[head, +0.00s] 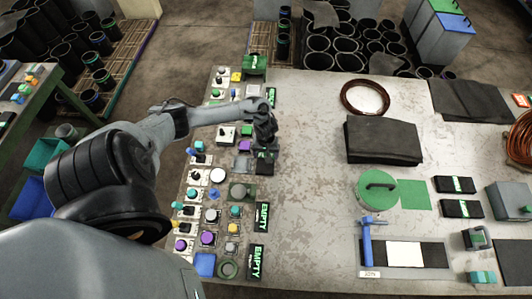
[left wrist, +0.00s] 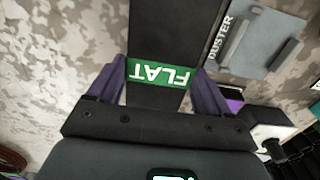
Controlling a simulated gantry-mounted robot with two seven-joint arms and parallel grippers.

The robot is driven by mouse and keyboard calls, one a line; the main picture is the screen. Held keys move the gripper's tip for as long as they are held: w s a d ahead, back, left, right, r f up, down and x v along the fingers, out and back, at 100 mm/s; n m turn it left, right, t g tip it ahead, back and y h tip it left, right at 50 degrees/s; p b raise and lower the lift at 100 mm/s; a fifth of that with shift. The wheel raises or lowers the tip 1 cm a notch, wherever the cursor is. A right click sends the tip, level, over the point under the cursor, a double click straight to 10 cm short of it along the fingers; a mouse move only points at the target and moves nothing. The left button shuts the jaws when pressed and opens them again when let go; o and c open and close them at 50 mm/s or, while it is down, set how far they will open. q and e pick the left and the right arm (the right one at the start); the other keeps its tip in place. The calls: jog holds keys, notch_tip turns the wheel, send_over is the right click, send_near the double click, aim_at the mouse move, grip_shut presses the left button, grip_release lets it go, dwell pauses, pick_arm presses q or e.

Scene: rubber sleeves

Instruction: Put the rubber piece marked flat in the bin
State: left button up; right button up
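The rubber piece marked flat (left wrist: 162,35) is a black strip with a green label reading FLAT, upside down in the left wrist view. In the head view its dark end (head: 265,167) shows just below my left gripper (head: 265,146). In the left wrist view the purple fingers of my left gripper (left wrist: 161,66) stand apart, one at each side of the label. They are very close to its edges; whether they touch is hard to tell. My right gripper is not in view. Which container is the bin is not clear; a teal bin (head: 44,150) and a blue bin (head: 32,193) stand at the left.
Black pieces marked EMPTY (head: 262,217) lie nearby. Rows of buttons and switches (head: 208,215) fill the table's left side. A grey duster (left wrist: 252,42) is beside the flat piece. A black mat stack (head: 383,140) lies right. The table middle (head: 310,190) is clear.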

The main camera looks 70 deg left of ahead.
pick_arm(q)
jog(key=o, duration=0.4)
jog(key=shift+c, duration=0.2)
notch_tip(320, 180, up, 12)
jog(key=p, duration=0.3)
jog(key=w+d+m+t, duration=0.2)
jog(key=d+m+t, duration=0.55)
jog(key=d, duration=1.35)
jog(key=s+d+r+m+g, duration=0.2)
jog(key=s+r+m, duration=0.1)
jog(key=s+r, duration=0.2)
jog(key=s+d+r+m+g, duration=0.2)
jog(key=s+d+r+m, duration=0.1)
jog(key=s+r+m, duration=0.1)
jog(key=shift+s+d+r, duration=0.25)
jog(key=shift+s+r, duration=0.55)
jog(key=shift+s, duration=0.1)
